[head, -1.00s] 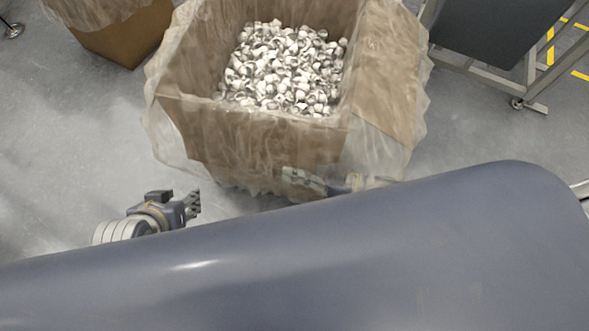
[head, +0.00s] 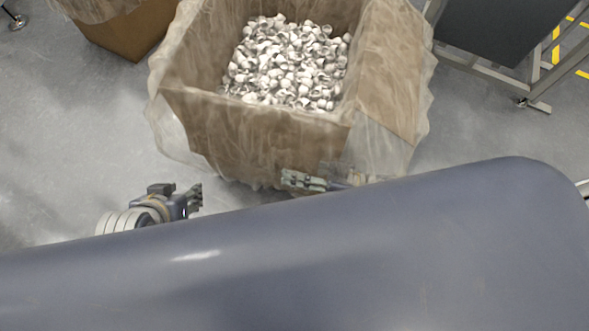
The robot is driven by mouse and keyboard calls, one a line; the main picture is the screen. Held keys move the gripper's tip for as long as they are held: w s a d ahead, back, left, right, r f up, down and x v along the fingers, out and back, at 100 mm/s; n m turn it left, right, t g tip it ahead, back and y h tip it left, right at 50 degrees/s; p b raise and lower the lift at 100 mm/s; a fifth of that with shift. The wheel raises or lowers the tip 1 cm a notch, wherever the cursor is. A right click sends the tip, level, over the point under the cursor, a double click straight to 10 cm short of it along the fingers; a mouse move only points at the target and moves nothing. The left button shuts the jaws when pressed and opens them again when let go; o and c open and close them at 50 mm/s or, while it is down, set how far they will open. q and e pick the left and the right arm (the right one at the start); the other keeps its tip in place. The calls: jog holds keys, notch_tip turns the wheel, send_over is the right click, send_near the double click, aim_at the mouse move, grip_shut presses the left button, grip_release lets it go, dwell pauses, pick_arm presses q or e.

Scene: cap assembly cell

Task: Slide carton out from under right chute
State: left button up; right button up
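The brown carton (head: 235,135), draped with a clear plastic liner and filled with white caps (head: 288,62), stands on the floor at upper centre. My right gripper (head: 290,180) is low at the carton's near side, close against the wall and liner. I cannot tell whether it touches, or whether its fingers are apart. My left gripper (head: 197,200) is left of it, a little nearer to me and apart from the carton. Its fingers are small and seen edge-on. No chute shows. My body hides the lower part of the view.
Another lined carton (head: 135,35) stands at upper left. A grey metal frame (head: 480,68) with a dark panel (head: 500,25) stands at upper right, with yellow floor markings (head: 556,45) beyond. The grey floor (head: 70,130) at left is clear.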

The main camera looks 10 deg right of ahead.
jog(key=v, duration=1.2)
